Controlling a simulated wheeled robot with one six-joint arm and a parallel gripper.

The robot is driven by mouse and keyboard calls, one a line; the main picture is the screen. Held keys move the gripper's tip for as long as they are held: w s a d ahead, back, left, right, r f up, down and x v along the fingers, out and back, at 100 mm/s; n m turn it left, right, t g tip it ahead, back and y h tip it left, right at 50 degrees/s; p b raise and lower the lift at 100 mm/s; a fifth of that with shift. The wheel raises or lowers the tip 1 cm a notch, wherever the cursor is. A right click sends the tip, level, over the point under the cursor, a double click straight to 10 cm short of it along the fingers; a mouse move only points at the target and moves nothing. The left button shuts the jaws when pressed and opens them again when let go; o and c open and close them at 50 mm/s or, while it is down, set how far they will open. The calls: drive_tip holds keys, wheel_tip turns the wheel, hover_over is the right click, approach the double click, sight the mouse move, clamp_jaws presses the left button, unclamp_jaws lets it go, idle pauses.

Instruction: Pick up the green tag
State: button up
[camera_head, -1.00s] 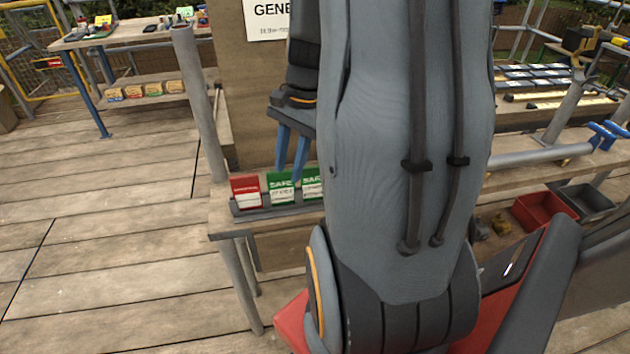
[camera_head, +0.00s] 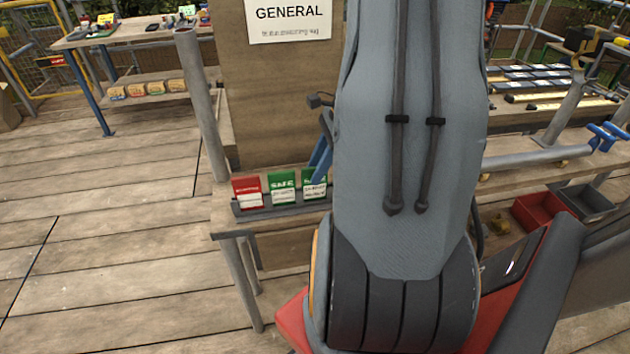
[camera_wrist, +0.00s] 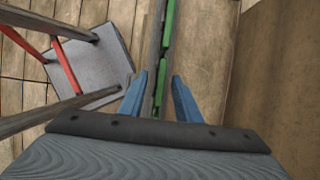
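Two green tags stand upright in a grey rack (camera_head: 278,207) on a wooden bench: a left green tag (camera_head: 283,188) and a right green tag (camera_head: 315,190). White labels show on their fronts. My gripper (camera_head: 321,160) has blue fingers at the right green tag, partly hidden behind my arm. In the wrist view, my gripper (camera_wrist: 160,75) is open, with one finger on each side of the rack line. A green tag edge (camera_wrist: 158,93) shows between the fingers, with clear gaps. Another green edge (camera_wrist: 168,25) lies farther up.
A red tag (camera_head: 247,191) stands at the rack's left end. A wooden board with a GENERAL sign (camera_head: 289,20) rises behind the rack. A red bin (camera_head: 541,209) and a grey bin (camera_head: 584,202) are at the right. Open deck lies left.

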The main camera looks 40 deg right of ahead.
drive_tip(key=shift+x, duration=0.8)
drive_tip(key=shift+c, duration=0.3)
clamp_jaws()
drive_tip(key=shift+r, duration=0.15)
wheel_tip(320, 180, up, 18)
drive_tip(key=b, duration=0.1)
